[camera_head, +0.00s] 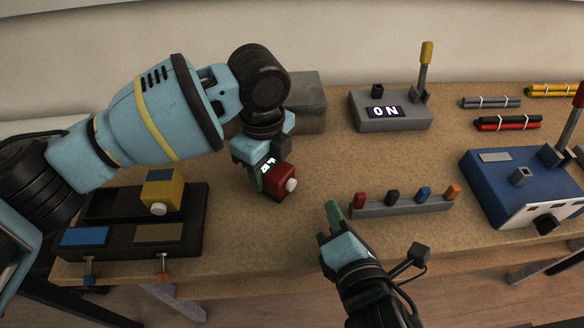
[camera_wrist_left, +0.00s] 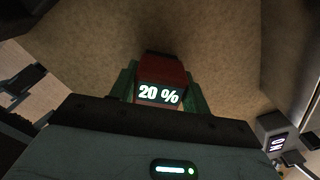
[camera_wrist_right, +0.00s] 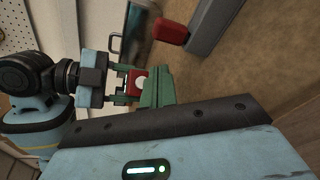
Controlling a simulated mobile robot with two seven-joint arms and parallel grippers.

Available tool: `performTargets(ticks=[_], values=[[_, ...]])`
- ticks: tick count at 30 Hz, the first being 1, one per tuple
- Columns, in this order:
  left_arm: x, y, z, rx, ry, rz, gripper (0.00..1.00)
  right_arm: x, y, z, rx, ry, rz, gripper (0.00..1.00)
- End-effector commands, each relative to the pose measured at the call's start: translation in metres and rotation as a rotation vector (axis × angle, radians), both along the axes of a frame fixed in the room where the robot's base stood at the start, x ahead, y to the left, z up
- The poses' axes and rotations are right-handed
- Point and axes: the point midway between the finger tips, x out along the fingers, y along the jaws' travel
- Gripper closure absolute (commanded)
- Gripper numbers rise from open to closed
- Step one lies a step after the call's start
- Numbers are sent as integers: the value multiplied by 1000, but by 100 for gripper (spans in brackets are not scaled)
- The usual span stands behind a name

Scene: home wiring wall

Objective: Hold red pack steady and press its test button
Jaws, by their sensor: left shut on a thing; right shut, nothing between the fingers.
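The red pack (camera_head: 280,181) is a small red block with a round white button (camera_head: 291,185) on its right side in the head view. My left gripper (camera_head: 268,172) is shut on the pack above the table. In the left wrist view the pack (camera_wrist_left: 163,70) sits between green fingers and its display reads "20 %". My right gripper (camera_head: 333,214) is shut and empty, to the right of and nearer than the pack, apart from it. In the right wrist view the white button (camera_wrist_right: 141,82) shows just beyond the closed fingertips (camera_wrist_right: 158,85); the distance is hard to tell.
A black tray (camera_head: 190,235) with a yellow pack (camera_head: 163,190) stands left. A grey rack (camera_head: 400,207) with coloured plugs lies right of my right gripper. A grey box reading "ON" (camera_head: 392,112), a blue unit (camera_head: 520,185) and cable bundles stand farther right. A grey block (camera_head: 305,100) is behind.

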Motion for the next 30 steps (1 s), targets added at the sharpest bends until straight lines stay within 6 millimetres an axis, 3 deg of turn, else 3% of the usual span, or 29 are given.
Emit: performTargets(ticks=[1,6,17,23,30], values=[[0,0,1,-1,-1,0,50,0,0,0,0,0,0,100],[0,0,1,-1,-1,0,28,0,0,0,0,0,0,100],[0,0,4,-1,-1,0,28,0,0,0,0,0,0,100],[0,-1,32,-4,-3,-2,28,0,0,0,0,0,0,100],[0,-1,80,-3,-3,-1,28,0,0,0,0,0,0,100]])
